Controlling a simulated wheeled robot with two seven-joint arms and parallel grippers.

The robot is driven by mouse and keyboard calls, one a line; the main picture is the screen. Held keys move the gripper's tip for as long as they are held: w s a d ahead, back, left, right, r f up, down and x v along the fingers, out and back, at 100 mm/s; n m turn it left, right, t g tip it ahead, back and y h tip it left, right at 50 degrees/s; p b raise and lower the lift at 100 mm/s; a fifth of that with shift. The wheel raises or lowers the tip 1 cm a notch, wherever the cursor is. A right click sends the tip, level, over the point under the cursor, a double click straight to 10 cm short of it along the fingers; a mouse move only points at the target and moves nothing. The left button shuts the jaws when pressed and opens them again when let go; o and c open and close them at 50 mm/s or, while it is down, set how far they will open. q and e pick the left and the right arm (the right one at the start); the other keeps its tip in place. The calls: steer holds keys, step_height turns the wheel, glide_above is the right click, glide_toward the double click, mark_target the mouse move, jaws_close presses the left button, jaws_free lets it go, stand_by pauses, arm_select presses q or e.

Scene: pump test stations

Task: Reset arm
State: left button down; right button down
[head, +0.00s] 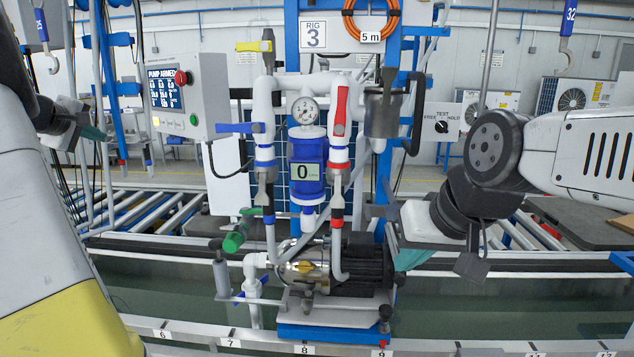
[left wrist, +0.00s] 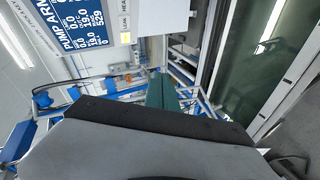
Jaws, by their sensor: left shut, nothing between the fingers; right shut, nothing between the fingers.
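My left gripper (head: 93,132) is at the far left of the head view, with its teal fingertips left of the control box with the "PUMP ARMED" screen (head: 164,88). In the left wrist view its teal fingers (left wrist: 162,90) are together with nothing between them. My right gripper (head: 411,260) hangs low, right of the black pump motor (head: 352,265). Its teal fingertip is beside the motor; whether they touch is not clear. It is shut and holds nothing visible. My right arm comes in from the right edge.
The pump rig has a round gauge (head: 305,110), a blue meter reading 0 (head: 307,172), a red-handled valve (head: 341,108), a blue lever (head: 238,128) and a yellow lever (head: 255,46). A TEST switch panel (head: 442,128) is at right. A numbered rail (head: 262,345) runs along the front.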

arm_select(q)
steer(key=s+d+f+m+g+h, duration=0.1)
steer(key=s+d+m, duration=0.2)
steer(key=d, duration=0.6)
steer(key=s+d+f+m+g+h, duration=0.1)
steer(key=s+d+m+h, duration=0.15)
steer(key=d, duration=0.75)
steer(key=s+d+f+m+g+h, duration=0.1)
steer(key=s+d+m, duration=0.25)
steer(key=d, duration=0.55)
steer(key=s+d+f+m+g, duration=0.1)
steer(key=s+d+f+m, duration=0.1)
steer(key=s, duration=0.4)
steer(key=s+d+f+m+g, duration=0.1)
steer(key=s+d+f+m, duration=0.1)
steer(key=s+d+f, duration=0.3)
steer(key=s+d+f+m+g+y, duration=0.1)
steer(key=s+d+f+m, duration=0.2)
steer(key=s, duration=0.6)
steer(key=shift+s+d+f+g, duration=0.15)
steer(key=shift+d+f+g, duration=0.35)
steer(key=shift+d, duration=0.65)
